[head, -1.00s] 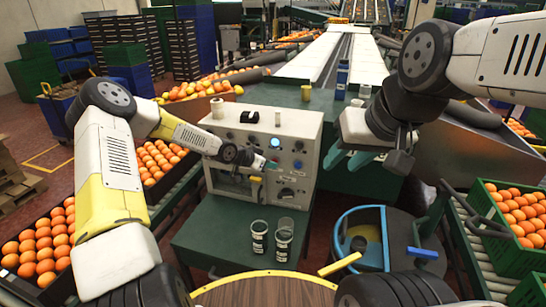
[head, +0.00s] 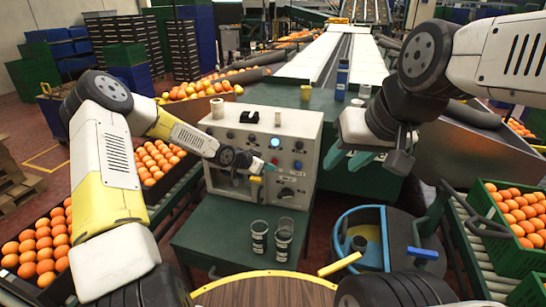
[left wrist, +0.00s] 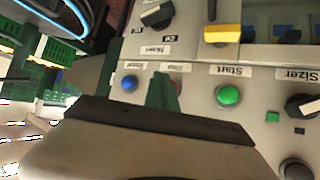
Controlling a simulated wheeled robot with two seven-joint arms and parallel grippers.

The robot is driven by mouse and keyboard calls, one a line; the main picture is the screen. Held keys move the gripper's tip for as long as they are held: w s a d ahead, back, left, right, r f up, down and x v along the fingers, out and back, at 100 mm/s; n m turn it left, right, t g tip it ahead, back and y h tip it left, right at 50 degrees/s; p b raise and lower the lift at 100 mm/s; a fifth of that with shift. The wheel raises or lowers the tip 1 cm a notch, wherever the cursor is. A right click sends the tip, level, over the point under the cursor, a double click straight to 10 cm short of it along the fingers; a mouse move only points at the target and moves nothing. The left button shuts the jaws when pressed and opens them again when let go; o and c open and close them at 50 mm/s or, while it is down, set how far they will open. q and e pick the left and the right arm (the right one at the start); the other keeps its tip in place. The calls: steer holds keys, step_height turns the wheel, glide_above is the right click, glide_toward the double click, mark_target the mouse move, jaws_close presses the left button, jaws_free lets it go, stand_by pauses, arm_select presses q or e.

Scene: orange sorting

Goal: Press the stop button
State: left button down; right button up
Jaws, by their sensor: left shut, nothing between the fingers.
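The white control box (head: 222,130) stands on a green table, its front panel carrying knobs and buttons. My left gripper (head: 271,167) is close in front of this panel. In the left wrist view the panel is upside down, and the shut green fingers (left wrist: 163,88) cover most of the stop button's place, between the blue reset button (left wrist: 130,82) and the green start button (left wrist: 228,95). The stop label (left wrist: 178,68) partly shows beside the fingertips. I cannot tell whether they touch the button. My right gripper (head: 347,163) is open and empty, right of the box.
A yellow part (left wrist: 222,34) and dark knobs sit elsewhere on the panel. Two cups (head: 259,238) stand on the green table (head: 215,235) before the box. A blue-rimmed round bin (head: 345,222) is to the right. Crates of oranges (head: 508,215) flank both sides.

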arm_select(q)
steer(key=shift+s, duration=0.1)
steer(key=s, duration=0.1)
steer(key=s+a, duration=0.1)
steer(key=s, duration=0.2)
steer(key=shift+s+a, duration=0.25)
stand_by(0.6)
steer(key=s+a+r+n+y, duration=0.2)
steer(key=s+a+r+y, duration=0.3)
steer(key=r, duration=0.4)
steer(key=s+a+r+n+y, duration=0.2)
steer(key=s+a+r, duration=0.5)
steer(key=r, duration=0.3)
steer(key=s+r+n, duration=0.2)
steer(key=s+r, duration=0.2)
steer(key=s, duration=0.7)
steer(key=s+a+r+n+h, duration=0.1)
steer(key=s+r+n, duration=0.2)
steer(key=s, duration=0.8)
step_height(320, 180, up, 2)
steer(key=shift+r+g, duration=0.1)
steer(key=shift+g, duration=0.3)
